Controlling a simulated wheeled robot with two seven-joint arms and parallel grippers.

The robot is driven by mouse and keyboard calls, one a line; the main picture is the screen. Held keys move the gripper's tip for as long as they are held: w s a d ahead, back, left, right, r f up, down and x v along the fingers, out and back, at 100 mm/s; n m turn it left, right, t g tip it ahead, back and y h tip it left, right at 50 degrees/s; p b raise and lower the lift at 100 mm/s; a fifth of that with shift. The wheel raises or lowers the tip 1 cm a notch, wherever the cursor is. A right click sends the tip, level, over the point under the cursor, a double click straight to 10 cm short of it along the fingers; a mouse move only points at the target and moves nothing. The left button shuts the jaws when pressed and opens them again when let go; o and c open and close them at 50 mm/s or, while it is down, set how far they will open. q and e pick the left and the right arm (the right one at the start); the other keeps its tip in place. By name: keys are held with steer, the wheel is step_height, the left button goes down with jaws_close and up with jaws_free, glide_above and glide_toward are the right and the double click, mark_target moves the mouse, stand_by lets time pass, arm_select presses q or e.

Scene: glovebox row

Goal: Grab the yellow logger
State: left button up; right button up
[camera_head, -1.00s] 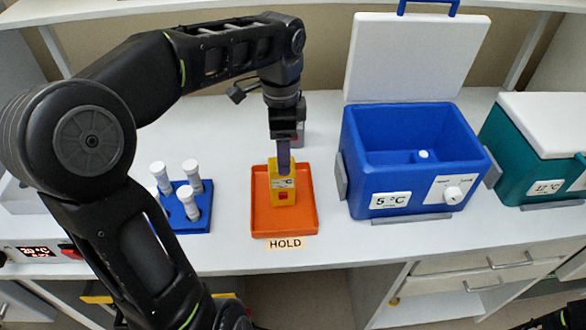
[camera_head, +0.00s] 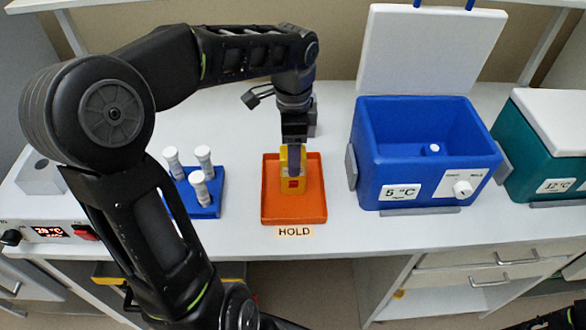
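The yellow logger (camera_head: 291,186) stands in the orange tray (camera_head: 309,211) above the HOLD label, with a red patch on its front. My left gripper (camera_head: 294,165) points down at the logger from above. One finger covers the logger's upper front, and the other finger is hidden. I cannot tell whether the fingers are open around the logger or pressed on it. My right gripper is not in view; only a dark piece shows at the bottom right corner.
A blue rack (camera_head: 207,207) with white-capped vials stands left of the tray. An open blue 5 °C cooler (camera_head: 420,180) stands to the right, beside a closed teal 12 °C cooler (camera_head: 530,165). A device with a red display (camera_head: 52,232) sits at far left.

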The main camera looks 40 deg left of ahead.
mark_target(285, 178)
arm_select(q)
step_height(285, 178, down, 4)
steer(key=shift+f+p, duration=0.1)
steer(key=shift+p, duration=0.2)
stand_by(0.4)
jaws_close()
stand_by(0.6)
